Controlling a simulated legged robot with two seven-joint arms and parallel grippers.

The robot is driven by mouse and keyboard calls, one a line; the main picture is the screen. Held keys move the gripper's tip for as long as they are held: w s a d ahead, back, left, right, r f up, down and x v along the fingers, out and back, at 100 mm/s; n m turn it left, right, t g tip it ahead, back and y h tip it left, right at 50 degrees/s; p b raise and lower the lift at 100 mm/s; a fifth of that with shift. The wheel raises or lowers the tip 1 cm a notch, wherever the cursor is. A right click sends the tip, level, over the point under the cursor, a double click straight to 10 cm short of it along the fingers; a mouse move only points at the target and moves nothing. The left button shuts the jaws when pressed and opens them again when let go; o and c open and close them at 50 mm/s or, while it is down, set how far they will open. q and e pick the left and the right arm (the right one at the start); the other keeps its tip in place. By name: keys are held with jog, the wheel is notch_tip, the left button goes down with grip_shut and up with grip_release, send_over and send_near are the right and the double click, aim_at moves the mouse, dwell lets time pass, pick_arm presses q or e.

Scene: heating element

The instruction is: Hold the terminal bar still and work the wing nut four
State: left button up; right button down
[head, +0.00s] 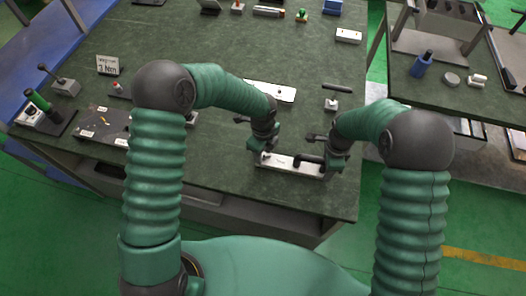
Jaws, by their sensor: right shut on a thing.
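A pale metal terminal bar (287,161) with a small dark label lies on a base near the front edge of the green table. My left gripper (259,154) points down at the bar's left end; its fingers are too small and dark to show whether they are open. My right gripper (324,163) is at the bar's right end, shut on it beside a dark rounded piece (308,160). The wing nut cannot be made out; it may be hidden by the grippers.
A white plate (272,91) lies behind my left gripper, and a small block (331,104) stands behind my right. A second table (440,95) stands right, across a gap.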

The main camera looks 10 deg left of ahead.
pick_arm(q)
notch_tip(320, 180, up, 12)
jog(key=shift+f, duration=0.15)
jog(key=shift+w+a, duration=0.1)
pick_arm(e)
jog(key=c, duration=0.6)
grip_release()
